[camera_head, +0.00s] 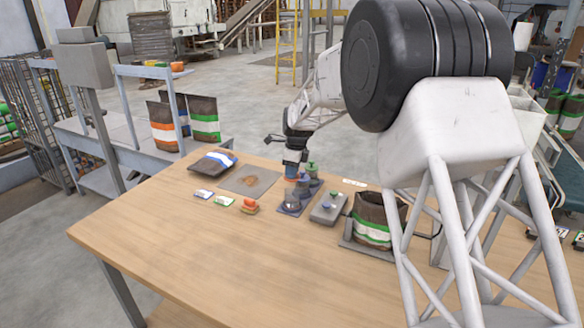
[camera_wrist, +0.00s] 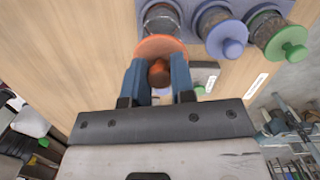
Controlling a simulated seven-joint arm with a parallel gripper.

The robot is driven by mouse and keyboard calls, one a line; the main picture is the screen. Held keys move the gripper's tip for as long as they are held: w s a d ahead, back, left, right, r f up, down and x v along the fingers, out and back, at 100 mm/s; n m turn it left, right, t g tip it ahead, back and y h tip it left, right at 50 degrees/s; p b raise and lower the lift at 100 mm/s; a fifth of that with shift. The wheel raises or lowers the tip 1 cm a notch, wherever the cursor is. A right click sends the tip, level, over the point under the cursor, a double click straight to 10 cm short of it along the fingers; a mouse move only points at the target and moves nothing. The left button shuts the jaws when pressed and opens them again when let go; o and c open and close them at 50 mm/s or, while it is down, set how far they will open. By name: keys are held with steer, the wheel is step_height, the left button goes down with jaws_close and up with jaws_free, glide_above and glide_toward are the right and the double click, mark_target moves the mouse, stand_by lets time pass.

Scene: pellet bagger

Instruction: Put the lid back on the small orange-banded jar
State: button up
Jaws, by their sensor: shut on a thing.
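My gripper (camera_wrist: 158,80) is shut on the knob of an orange lid (camera_wrist: 155,46). In the head view the orange lid (camera_head: 291,179) shows as a thin orange edge just below my gripper (camera_head: 291,170). A dark jar (camera_wrist: 161,14) lies just beyond the lid in the wrist view, partly hidden by it; its band cannot be made out. Beside it stand a jar with a purple-blue lid (camera_wrist: 227,38) and a jar with a green lid (camera_wrist: 287,43). I cannot tell whether the orange lid touches any jar.
The jars stand on a blue-grey mat (camera_head: 284,209). A grey device (camera_head: 328,209) and a green-banded pellet bag (camera_head: 372,222) are to the right. The front tabletop is clear.

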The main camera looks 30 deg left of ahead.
mark_target(292, 181)
steer(key=shift+f, duration=2.2)
steer(key=shift+f, duration=0.2)
stand_by(1.1)
steer(key=o, duration=1.4)
steer(key=shift+o, duration=0.2)
steer(key=shift+r, duration=0.2)
steer(key=shift+r, duration=3.3)
jaws_close()
